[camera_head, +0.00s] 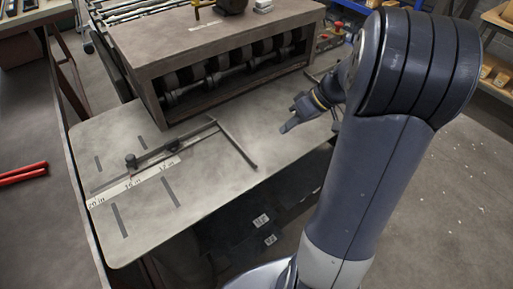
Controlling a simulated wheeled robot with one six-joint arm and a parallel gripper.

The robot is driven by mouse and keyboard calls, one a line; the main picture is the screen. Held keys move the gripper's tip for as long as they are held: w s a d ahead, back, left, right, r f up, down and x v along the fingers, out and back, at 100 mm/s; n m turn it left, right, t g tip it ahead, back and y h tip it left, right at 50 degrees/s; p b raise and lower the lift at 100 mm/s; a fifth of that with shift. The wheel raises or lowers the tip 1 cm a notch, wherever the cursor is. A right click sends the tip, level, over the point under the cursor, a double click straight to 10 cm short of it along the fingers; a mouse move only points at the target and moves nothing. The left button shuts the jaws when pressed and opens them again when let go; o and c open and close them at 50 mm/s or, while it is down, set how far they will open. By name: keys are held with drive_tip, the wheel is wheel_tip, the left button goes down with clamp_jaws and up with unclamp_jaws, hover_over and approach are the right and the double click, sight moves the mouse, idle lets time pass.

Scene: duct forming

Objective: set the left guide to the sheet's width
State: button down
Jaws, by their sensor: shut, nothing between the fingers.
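The left guide (236,145) is a thin dark bar lying at an angle on the grey feed table (235,183), in front of the roller machine. A long flat arm (185,140) runs left from it, with dark knobs (131,160) on it. A pale scale strip (140,180) beside the arm reads 20 in, 16 in and 12 in. My gripper (285,129) is shut and empty, over the right part of the table, right of the guide and apart from it. I cannot make out a metal sheet on the table.
The roller machine (215,35) stands along the table's back edge, its dark rollers (230,65) showing. Several dark slots (170,192) mark the table's left part. A bench with red-handled tools (22,174) is at far left. The table between guide and gripper is clear.

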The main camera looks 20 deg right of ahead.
sight(248, 155)
drive_tip(key=p+x, duration=0.1)
drive_tip(key=x, duration=0.7)
drive_tip(key=shift+a+f, duration=0.2)
drive_tip(key=shift+a, duration=0.15)
drive_tip(key=shift+s+a+r+p, duration=0.1)
drive_tip(key=shift+s+a+p, duration=0.1)
drive_tip(key=shift+a, duration=0.4)
drive_tip(key=shift+s+a+r+p, duration=0.1)
drive_tip(key=shift+s+a+p, duration=0.1)
drive_tip(key=shift+a, duration=0.4)
drive_tip(key=shift+s+a+f, duration=0.15)
drive_tip(key=shift+a, duration=0.35)
drive_tip(key=shift+s+a+f+b, duration=0.15)
drive_tip(key=shift+a+b, duration=0.1)
drive_tip(key=shift+b, duration=0.45)
drive_tip(key=shift+s+a+b, duration=0.1)
drive_tip(key=shift+a+b, duration=0.2)
drive_tip(key=shift+b, duration=0.05)
